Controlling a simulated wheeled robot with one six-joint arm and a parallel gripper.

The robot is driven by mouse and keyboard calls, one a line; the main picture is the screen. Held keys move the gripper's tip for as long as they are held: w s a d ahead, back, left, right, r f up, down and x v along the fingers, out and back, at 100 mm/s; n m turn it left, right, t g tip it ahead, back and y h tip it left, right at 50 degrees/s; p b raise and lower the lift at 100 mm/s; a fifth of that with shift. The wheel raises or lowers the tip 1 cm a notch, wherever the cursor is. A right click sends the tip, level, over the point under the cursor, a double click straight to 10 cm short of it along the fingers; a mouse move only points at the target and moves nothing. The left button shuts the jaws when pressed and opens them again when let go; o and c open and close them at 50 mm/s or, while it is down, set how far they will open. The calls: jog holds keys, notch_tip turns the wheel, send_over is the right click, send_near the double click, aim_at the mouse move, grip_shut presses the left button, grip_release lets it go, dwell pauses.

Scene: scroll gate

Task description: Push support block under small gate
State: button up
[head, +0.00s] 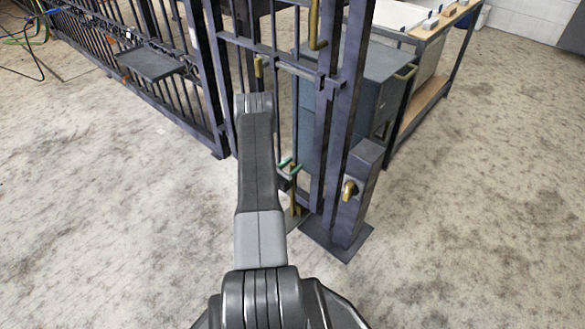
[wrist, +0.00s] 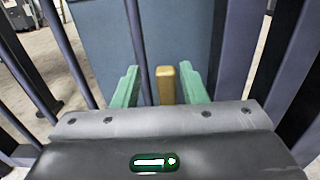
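The small gate (head: 283,60) is a dark barred metal frame standing between dark posts. My gripper (head: 291,166) is low at the gate's lower right, its green fingertips showing past my arm. In the wrist view my gripper (wrist: 158,86) is open. An upright brass-coloured bar (wrist: 166,85) stands between or just beyond the fingers, nearer the right one, with a clear gap on the left. In the head view a brass bar (head: 294,198) reaches down to the floor below the fingers. I cannot make out a separate support block; my arm hides part of the gate's bottom.
A dark post (head: 356,195) with a brass knob (head: 348,190) stands on a floor plate just right of my gripper. A grey cabinet (head: 375,75) and a workbench (head: 440,50) are behind. A long barred gate (head: 130,75) runs left. The floor at front left and right is clear.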

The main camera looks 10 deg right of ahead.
jog(key=shift+s, duration=0.1)
jog(key=p+v, duration=0.3)
jog(key=v, duration=1)
jog(key=shift+s+a, duration=0.25)
jog(key=shift+a, duration=0.05)
jog(key=shift+w+d, duration=0.1)
jog(key=b+x, duration=0.3)
jog(key=x, duration=1)
jog(key=shift+w+d, duration=0.1)
jog(key=shift+d, duration=0.15)
